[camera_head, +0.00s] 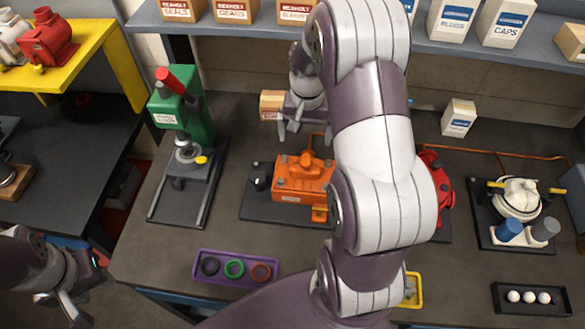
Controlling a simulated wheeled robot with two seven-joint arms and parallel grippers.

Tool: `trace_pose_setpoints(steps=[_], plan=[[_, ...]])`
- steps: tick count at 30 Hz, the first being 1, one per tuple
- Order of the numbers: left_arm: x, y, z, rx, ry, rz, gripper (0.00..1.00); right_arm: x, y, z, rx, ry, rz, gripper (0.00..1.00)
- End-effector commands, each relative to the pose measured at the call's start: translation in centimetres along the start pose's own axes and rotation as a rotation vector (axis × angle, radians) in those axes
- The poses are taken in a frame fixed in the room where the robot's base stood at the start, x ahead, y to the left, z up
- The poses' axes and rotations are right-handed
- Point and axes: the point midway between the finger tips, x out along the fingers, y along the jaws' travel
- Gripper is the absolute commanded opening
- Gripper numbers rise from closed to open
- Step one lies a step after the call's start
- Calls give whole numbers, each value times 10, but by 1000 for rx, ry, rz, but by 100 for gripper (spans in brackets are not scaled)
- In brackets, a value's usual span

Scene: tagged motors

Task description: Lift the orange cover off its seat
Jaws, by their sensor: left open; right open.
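The orange cover (304,178) sits on a dark base plate (262,208) in the middle of the bench, beside a small black knob. My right arm crosses in front of the plate's right part. My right gripper (304,132) is open, beyond the cover and apart from it, with its fingers pointing down toward the bench. I see nothing between its fingers. My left gripper (72,300) is open at the lower left, off the bench's left edge and far from the cover.
A green press (186,115) stands left of the cover. A purple tray (236,268) with coloured rings lies in front. A red housing (437,180) is partly hidden by my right arm. A small carton (271,104) stands near my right gripper. A white-topped assembly (518,200) stands at right.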

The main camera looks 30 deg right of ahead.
Motion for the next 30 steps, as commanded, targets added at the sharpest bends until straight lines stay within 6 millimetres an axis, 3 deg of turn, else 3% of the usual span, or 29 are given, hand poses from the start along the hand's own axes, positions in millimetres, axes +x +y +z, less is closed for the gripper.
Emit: trace_pose_setpoints(steps=[6, 11, 15, 18, 26, 30], plan=[[-17, 0, -2, 0, 0, 0, 43, 46, 0, 2, -1, -5, 2, 100], [-25, 0, -3, 0, 0, 0, 43, 63, 1, 2, -2, -3, 1, 100], [-44, 0, -5, 0, 1, 0, 43, 87, 2, 8, -3, -6, 2, 100], [-44, 0, -5, 0, 1, 0, 43, 106, 2, 7, -3, -3, 1, 100], [-43, 0, -5, 0, 0, 0, 43, 112, 2, 6, -3, 0, 0, 100], [-43, 0, -5, 0, 0, 0, 43, 112, 2, 6, -3, 0, 0, 54]])
